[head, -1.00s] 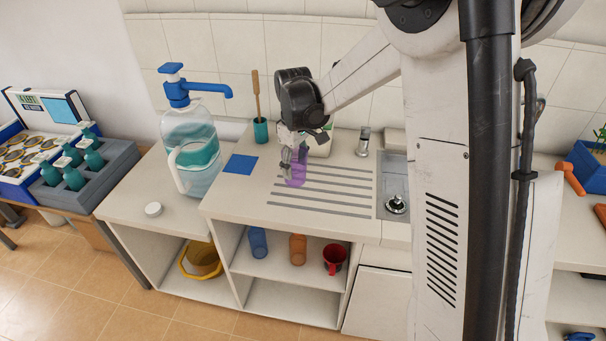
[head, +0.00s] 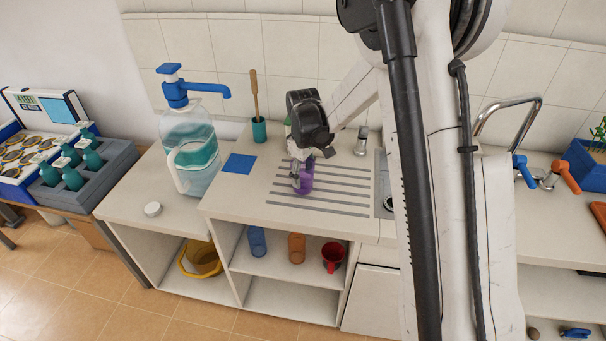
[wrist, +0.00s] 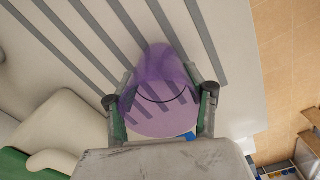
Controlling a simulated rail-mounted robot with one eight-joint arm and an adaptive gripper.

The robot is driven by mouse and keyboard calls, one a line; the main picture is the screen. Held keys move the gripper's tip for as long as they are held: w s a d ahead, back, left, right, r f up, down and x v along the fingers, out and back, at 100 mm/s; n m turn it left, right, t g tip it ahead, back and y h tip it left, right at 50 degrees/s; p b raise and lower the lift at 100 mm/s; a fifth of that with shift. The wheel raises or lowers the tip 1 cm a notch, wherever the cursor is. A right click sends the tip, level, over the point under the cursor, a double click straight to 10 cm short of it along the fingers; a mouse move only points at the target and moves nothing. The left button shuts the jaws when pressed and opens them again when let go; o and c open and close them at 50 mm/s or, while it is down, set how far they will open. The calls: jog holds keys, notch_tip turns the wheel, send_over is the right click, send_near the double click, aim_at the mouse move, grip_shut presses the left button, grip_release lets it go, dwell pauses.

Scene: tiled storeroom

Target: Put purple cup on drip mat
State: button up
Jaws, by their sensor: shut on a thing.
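The purple cup (head: 306,180) is see-through and is over the grey-striped part of the white counter. My gripper (head: 301,183) is shut on the cup, with its fingers on either side of the cup in the wrist view (wrist: 162,101). Stripes show through the cup's wall (wrist: 158,73). I cannot tell whether the cup touches the counter. A flat blue square (head: 239,164), which looks like the drip mat, lies bare on the counter to the left of the cup, near the water jug.
The water jug (head: 190,140) with a blue pump stands left of the blue square. A teal holder (head: 259,130) with a wooden-handled tool is behind it. A white lid (head: 153,209) lies at the left. Blue, orange and red cups (head: 332,257) stand on the shelf below.

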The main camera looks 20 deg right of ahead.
jog(key=shift+f, duration=0.2)
jog(key=o, duration=0.9)
jog(key=shift+r, duration=0.15)
notch_tip(320, 180, up, 11)
jog(key=s+r+m+t, duration=0.3)
jog(key=s+r+m, duration=0.1)
jog(key=s+r, duration=0.85)
jog(key=s+f+m+t, duration=0.1)
jog(key=s, duration=0.5)
jog(key=s+m+t, duration=0.1)
jog(key=s, duration=0.4)
jog(key=s+f+m+t, duration=0.1)
jog(key=s+t, duration=0.1)
jog(key=s, duration=0.4)
jog(key=shift+s+a+f+m, duration=0.3)
jog(key=shift+m, duration=0.1)
jog(key=shift+o, duration=1)
jog(key=shift+s+f, duration=0.1)
